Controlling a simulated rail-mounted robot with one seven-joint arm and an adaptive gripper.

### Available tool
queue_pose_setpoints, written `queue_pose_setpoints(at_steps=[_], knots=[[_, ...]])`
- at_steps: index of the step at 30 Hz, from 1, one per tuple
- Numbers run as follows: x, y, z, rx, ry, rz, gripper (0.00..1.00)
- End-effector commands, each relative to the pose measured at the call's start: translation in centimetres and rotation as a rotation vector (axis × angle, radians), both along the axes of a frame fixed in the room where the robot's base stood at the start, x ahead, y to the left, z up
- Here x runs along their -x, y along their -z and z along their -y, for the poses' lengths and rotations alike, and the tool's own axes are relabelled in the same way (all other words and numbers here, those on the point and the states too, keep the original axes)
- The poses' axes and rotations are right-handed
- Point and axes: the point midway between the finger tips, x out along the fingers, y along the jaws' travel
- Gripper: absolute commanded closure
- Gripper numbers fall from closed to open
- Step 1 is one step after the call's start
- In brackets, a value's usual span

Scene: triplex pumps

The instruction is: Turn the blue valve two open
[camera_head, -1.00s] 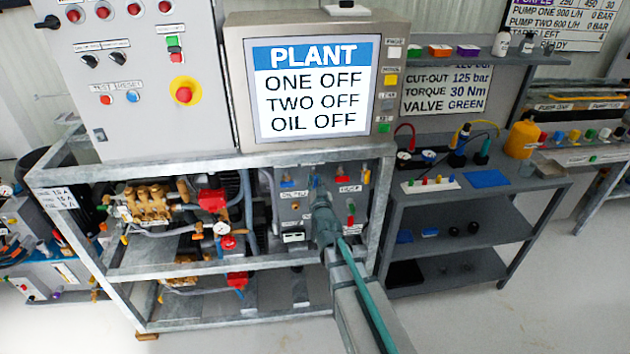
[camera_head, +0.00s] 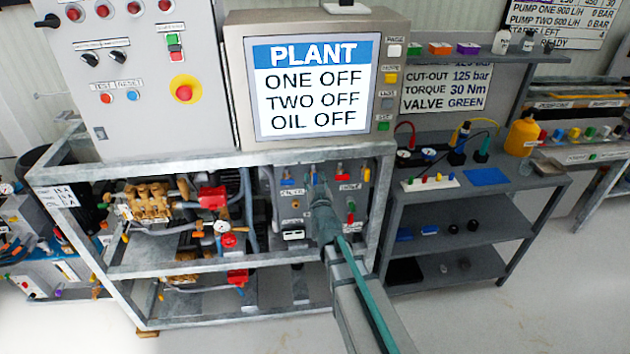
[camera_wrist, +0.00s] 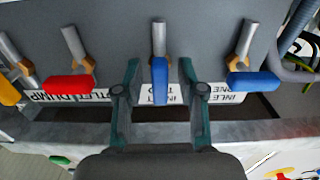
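The blue valve two handle (camera_wrist: 160,80) hangs below its metal stem in the middle of the wrist view, pointing straight down the picture over a partly hidden white "INLET TWO" label. My gripper (camera_wrist: 159,66) is open, with one finger on each side of this handle and a visible gap on both sides. A second blue handle (camera_wrist: 253,82) is to the right, by an "INLET ONE" label, turned sideways. In the head view my gripper (camera_head: 317,190) is at the valve panel and largely covers valve two; the other blue handle (camera_head: 287,183) shows to its left.
A red handle (camera_wrist: 70,85) is left of my gripper, with a yellow one (camera_wrist: 8,93) further left. A metal frame rail (camera_wrist: 50,135) runs below the valves. Dark hoses (camera_wrist: 296,40) are at the right. The screen (camera_head: 312,88) reads ONE OFF, TWO OFF, OIL OFF.

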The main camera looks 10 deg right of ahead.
Motion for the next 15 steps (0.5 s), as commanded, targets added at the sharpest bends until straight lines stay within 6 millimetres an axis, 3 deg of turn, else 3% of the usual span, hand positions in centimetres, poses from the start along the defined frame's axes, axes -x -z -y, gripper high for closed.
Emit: queue_pose_setpoints(at_steps=[9,15], knots=[[0.2,-0.1,0.0,-0.002,0.0,0.001,0.59],[2.0,-0.1,-0.1,-0.002,0.0,0.001,0.59]])
